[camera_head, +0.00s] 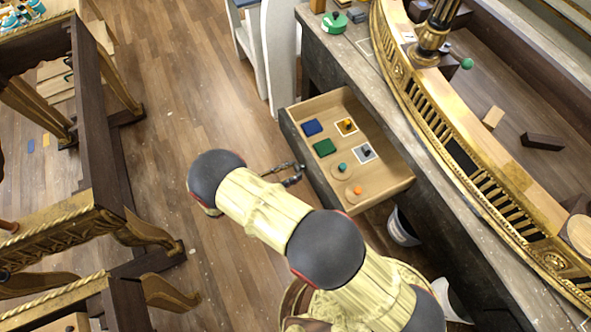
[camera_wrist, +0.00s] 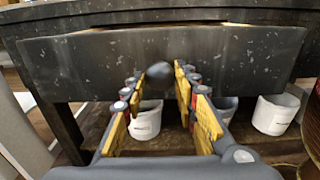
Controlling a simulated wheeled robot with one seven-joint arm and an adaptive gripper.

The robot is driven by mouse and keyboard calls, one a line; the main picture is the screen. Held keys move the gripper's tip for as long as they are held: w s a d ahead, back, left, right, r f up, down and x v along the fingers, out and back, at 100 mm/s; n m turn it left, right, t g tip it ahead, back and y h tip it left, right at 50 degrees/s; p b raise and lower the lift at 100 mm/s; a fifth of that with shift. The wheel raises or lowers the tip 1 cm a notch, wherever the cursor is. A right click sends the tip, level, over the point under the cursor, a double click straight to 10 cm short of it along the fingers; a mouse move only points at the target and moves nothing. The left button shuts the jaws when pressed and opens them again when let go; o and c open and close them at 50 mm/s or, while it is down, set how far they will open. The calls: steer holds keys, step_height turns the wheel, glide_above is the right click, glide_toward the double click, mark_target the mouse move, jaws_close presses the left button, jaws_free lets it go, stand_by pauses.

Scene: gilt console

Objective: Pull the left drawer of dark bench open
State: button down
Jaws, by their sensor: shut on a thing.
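The drawer (camera_head: 385,190) of the dark bench (camera_head: 345,55) stands pulled out, its pale wooden inside showing in the head view. Its dark front (camera_wrist: 235,52) fills the upper part of the wrist view. My gripper (camera_head: 299,169) is at the middle of that front, and its fingers also show in the wrist view (camera_wrist: 157,78). They are shut on a rounded dark knob (camera_wrist: 159,69), partly hidden between the fingertips.
Inside the drawer lie a blue block (camera_head: 312,127), a green block (camera_head: 324,148) and several small pieces. White buckets (camera_wrist: 146,120) stand below the drawer. Gilt-legged dark furniture (camera_head: 85,90) stands at left, with bare wooden floor (camera_head: 190,70) between.

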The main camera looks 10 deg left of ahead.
steer(key=c, duration=1.4)
jaws_free()
steer(key=v, duration=1.2)
steer(key=shift+f, duration=0.1)
